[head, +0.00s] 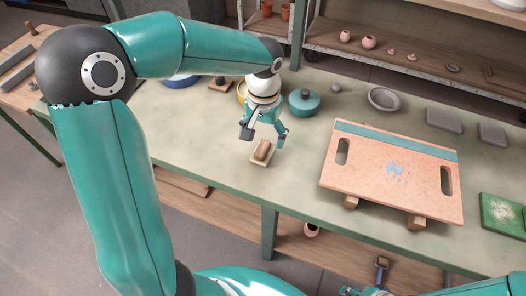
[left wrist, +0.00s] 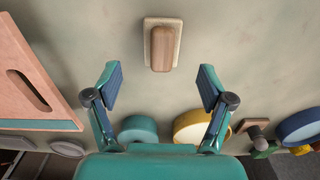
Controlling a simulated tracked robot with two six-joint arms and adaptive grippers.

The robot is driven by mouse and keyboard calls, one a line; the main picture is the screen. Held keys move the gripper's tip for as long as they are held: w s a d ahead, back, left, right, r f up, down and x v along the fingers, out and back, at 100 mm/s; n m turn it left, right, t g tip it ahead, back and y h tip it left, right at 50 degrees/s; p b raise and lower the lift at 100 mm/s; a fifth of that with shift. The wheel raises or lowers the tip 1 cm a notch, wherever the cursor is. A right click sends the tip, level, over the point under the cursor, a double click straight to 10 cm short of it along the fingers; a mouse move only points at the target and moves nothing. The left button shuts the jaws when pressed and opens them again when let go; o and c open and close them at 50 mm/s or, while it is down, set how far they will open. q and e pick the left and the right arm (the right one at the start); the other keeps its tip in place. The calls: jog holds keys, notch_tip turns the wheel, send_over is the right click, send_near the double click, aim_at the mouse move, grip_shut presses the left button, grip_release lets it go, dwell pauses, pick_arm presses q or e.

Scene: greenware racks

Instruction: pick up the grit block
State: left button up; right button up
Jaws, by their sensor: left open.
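The grit block (head: 262,153) lies on the green-grey table near its front edge. It has a brown wooden grip on a pale, flat base. It also shows in the left wrist view (left wrist: 162,46) at the top middle, unobstructed. My left gripper (head: 264,137) is open and empty, just above and behind the block in the head view. In the left wrist view its two fingers (left wrist: 158,82) stand wide apart, and the block lies beyond their tips, roughly centred between them. My right arm shows only partly at the bottom right of the head view, and its gripper is not clear.
A teal lidded pot (head: 304,102) stands behind and right of my left gripper, with a yellow-rimmed round item (left wrist: 193,127) close by. A pink board (head: 375,180) on wooden supports fills the table to the right. The table's front edge is close to the block.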

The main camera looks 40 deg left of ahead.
aim_at(263, 147)
pick_arm(q)
jog(key=shift+a+f+p, duration=0.1)
jog(key=shift+f+p, duration=0.25)
jog(key=shift+f, duration=2.65)
jog(key=c, duration=1.3)
jog(key=shift+r, duration=0.15)
notch_tip(263, 147, up, 20)
jog(key=shift+f, duration=0.1)
